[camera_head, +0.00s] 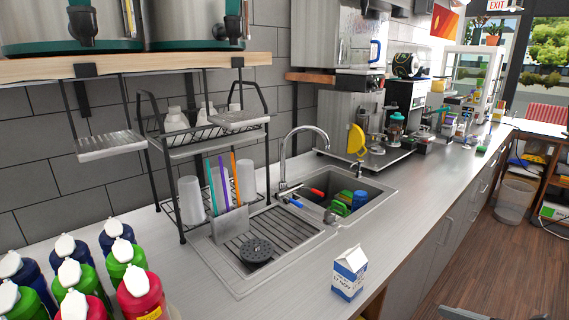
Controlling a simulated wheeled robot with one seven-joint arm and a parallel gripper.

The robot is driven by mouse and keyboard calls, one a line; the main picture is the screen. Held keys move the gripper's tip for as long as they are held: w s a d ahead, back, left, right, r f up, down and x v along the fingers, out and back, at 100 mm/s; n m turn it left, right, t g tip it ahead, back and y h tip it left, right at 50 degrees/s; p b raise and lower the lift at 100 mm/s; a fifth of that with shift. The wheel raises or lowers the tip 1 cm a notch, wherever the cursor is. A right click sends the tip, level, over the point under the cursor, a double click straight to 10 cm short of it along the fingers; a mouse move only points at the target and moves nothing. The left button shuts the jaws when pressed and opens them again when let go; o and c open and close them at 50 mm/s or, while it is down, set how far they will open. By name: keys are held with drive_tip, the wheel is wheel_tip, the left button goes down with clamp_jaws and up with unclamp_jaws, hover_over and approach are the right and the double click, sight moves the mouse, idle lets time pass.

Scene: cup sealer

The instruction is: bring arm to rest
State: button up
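My gripper is not clearly visible in the head view. Only a sliver of a dark grey shape shows at the bottom edge, right of centre, and I cannot tell whether it is part of my arm. No fingertips show and no held thing is in sight.
A milk carton (349,273) stands on the counter (420,190) near its front edge. A sink (345,195) holds several colourful items. A two-tier rack (163,180) stands behind the drainboard. Several capped bottles (140,296) crowd the lower left. The wooden floor at right is open beside a bin (513,202).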

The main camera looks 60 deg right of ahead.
drive_tip(key=s+d+n+g+h, duration=0.3)
drive_tip(key=d+g+h, duration=0.1)
drive_tip(key=d+h, duration=0.4)
drive_tip(key=w+a+f+n+t+b, duration=0.25)
drive_tip(key=w+a+n, duration=1.05)
drive_tip(key=n, duration=0.8)
drive_tip(key=s+a+f+n+t+y, duration=0.1)
drive_tip(key=a+n+y, duration=0.4)
drive_tip(key=a, duration=0.7)
drive_tip(key=s+a+f+n+t+y, duration=0.1)
drive_tip(key=a+n+y, duration=0.5)
drive_tip(key=a, duration=0.6)
drive_tip(key=shift+s+a+f+n+t+b, duration=0.3)
drive_tip(key=shift+n+t, duration=0.35)
drive_tip(key=shift+n, duration=0.55)
drive_tip(key=shift+o, duration=1.1)
drive_tip(key=shift+s+a+y, duration=0.25)
drive_tip(key=shift+y, duration=0.15)
drive_tip(key=shift+o, duration=1)
